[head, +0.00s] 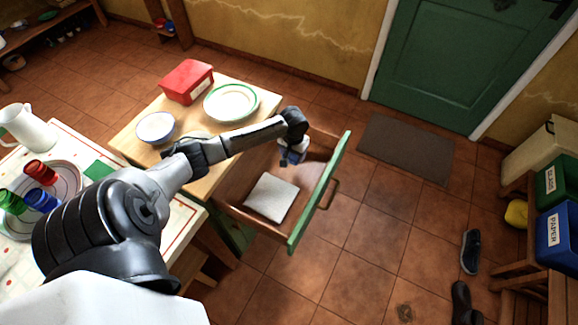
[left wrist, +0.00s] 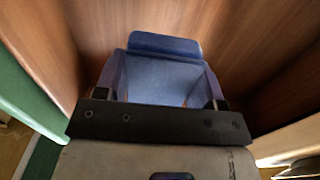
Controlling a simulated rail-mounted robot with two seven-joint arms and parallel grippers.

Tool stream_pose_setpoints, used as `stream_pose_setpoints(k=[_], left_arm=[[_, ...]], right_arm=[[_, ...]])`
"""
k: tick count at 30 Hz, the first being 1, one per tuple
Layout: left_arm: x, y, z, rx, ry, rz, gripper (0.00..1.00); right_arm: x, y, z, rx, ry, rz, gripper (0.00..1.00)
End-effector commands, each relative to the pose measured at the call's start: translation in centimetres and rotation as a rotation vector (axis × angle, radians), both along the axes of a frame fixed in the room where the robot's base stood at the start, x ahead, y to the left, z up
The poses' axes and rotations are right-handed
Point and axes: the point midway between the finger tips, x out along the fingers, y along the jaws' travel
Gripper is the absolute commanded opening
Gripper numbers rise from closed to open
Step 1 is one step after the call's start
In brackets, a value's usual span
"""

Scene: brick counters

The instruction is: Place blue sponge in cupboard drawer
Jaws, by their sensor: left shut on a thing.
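The cupboard drawer (head: 234,205) is pulled open, with a green front and wooden inner walls. My left gripper (head: 290,158) points down into its far end, near the green front. It is shut on the blue sponge (left wrist: 165,78), which sits between the fingers in the left wrist view, with wooden drawer walls around it. In the head view the gripper and wrist mostly hide the sponge. I cannot tell whether the sponge touches the drawer floor. My right gripper is not in view.
A white square cloth-like item (head: 271,197) lies in the drawer. On the wooden top stand a red box (head: 187,81), a green-rimmed plate (head: 231,102) and a bowl (head: 155,127). A table with cups and a white pitcher (head: 27,127) is at left.

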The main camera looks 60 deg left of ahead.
Motion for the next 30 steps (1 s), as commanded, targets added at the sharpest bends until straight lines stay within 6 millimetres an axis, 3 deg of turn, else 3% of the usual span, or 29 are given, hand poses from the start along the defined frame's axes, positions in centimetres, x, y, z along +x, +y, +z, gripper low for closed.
stream_pose_setpoints(k=[3,9,16,30], left_arm=[[0.0,-0.1,-2.2,-0.001,0.001,0.000,0.37],[0.0,0.0,-3.5,0.000,0.000,-0.001,0.37],[0.0,-0.1,-6.3,-0.001,0.001,0.000,0.37],[0.0,-0.1,-6.8,0.000,0.000,-0.001,0.37]], right_arm=[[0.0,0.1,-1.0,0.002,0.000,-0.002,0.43],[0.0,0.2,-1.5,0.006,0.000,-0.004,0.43],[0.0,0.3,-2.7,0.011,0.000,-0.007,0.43],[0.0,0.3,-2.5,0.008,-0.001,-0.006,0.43]])
